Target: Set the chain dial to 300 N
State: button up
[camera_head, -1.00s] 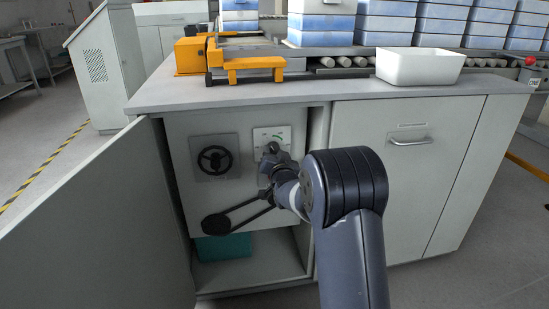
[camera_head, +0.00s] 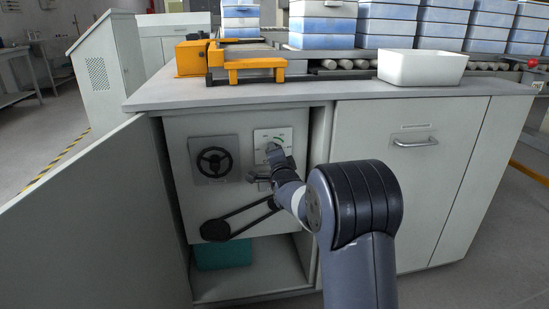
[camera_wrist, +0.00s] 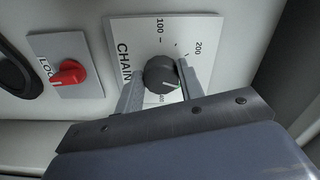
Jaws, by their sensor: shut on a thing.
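The chain dial (camera_wrist: 161,74) is a dark round knob on a white plate (camera_wrist: 140,30) marked CHAIN, with 100 and 200 readable in the wrist view. A green mark on the knob points toward the lower right in that view; the number there is hidden by my gripper. My gripper (camera_wrist: 160,85) is shut on the knob, one finger on each side. In the head view my gripper (camera_head: 268,165) is at the white plate (camera_head: 272,138), and the knob is mostly hidden behind it.
A red knob (camera_wrist: 69,74) on a lock plate sits left of the dial. A black handwheel (camera_head: 214,161) and a belt drive (camera_head: 235,220) are on the same panel. The open cabinet door (camera_head: 100,220) stands at left. A white bin (camera_head: 422,70) is on the counter.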

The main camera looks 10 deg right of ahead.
jog(key=shift+r+m, duration=0.1)
jog(key=shift+m, duration=0.8)
jog(key=o, duration=1)
jog(key=s+p, duration=0.2)
jog(key=s, duration=0.8)
jog(key=shift+s+p, duration=0.3)
jog(key=shift+s, duration=0.1)
jog(key=shift+w, duration=0.1)
